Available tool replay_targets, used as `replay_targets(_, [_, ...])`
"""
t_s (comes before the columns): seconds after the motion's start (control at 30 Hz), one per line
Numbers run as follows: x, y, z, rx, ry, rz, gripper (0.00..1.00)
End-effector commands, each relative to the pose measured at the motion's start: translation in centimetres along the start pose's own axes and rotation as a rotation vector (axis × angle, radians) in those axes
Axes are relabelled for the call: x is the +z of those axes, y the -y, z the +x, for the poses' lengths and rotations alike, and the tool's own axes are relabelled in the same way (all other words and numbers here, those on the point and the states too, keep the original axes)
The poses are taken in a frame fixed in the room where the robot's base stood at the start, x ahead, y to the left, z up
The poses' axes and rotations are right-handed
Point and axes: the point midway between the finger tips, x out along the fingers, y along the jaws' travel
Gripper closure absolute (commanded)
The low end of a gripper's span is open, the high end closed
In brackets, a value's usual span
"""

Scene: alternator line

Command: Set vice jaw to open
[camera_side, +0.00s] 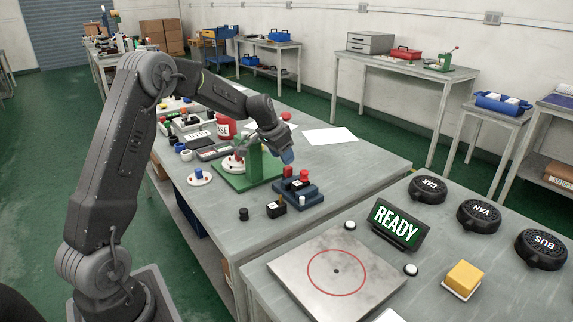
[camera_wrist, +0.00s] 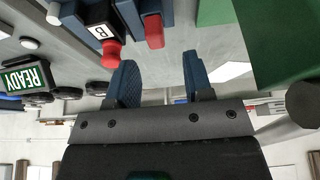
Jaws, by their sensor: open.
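A dark blue vice-like fixture (camera_side: 298,193) with red parts on top sits on the table, right of the green stand. I take it to be the vice; the gap between its jaws is too small to judge. Its blue body with a red end piece (camera_wrist: 155,30) shows at the top of the wrist view. Next to it there is a black block with a white "B" label (camera_wrist: 98,31) and a red knob (camera_wrist: 110,54). My gripper (camera_wrist: 160,82) is open and empty, its blue fingers apart. In the side view my gripper (camera_side: 287,156) hangs above and behind the fixture, apart from it.
A green stand (camera_side: 250,172) is close to my gripper; green shows in the wrist view too (camera_wrist: 280,40). A small black block (camera_side: 276,209) and a black knob (camera_side: 243,214) stand in front. A READY sign (camera_side: 397,222) and a steel plate (camera_side: 318,290) are nearer.

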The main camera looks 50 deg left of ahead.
Motion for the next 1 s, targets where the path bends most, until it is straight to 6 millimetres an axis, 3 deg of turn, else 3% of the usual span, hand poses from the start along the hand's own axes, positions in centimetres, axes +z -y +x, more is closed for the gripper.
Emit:
replay_targets(0.2, [0.0,0.1,-4.9,-0.002,-0.003,0.000,0.53])
replay_targets(0.4, [0.0,0.1,-7.5,-0.002,0.000,0.000,0.53])
replay_targets(1.0, [0.0,-0.1,-8.4,-0.001,0.000,0.001,0.53])
